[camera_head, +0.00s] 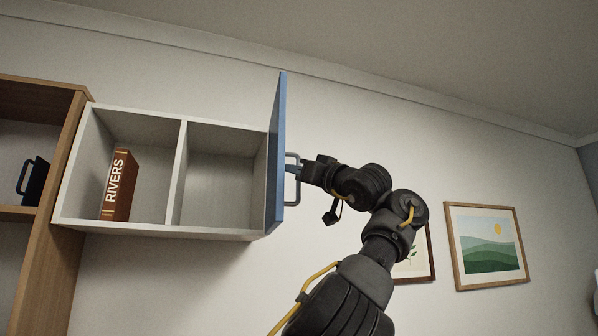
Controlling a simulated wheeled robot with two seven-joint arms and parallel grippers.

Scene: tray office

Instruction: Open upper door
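The upper door (277,150) is a blue panel on the right side of a white wall cabinet (160,233). It stands swung out, seen nearly edge-on, and the cabinet front is open. Its grey bar handle (297,158) is on the face turned right.
The cabinet has two compartments: a brown book marked RIVERS (118,187) stands in the left one, and the right one looks empty. A wooden shelf (62,215) adjoins at left, holding a dark object (37,183). Framed pictures (487,246) hang at right.

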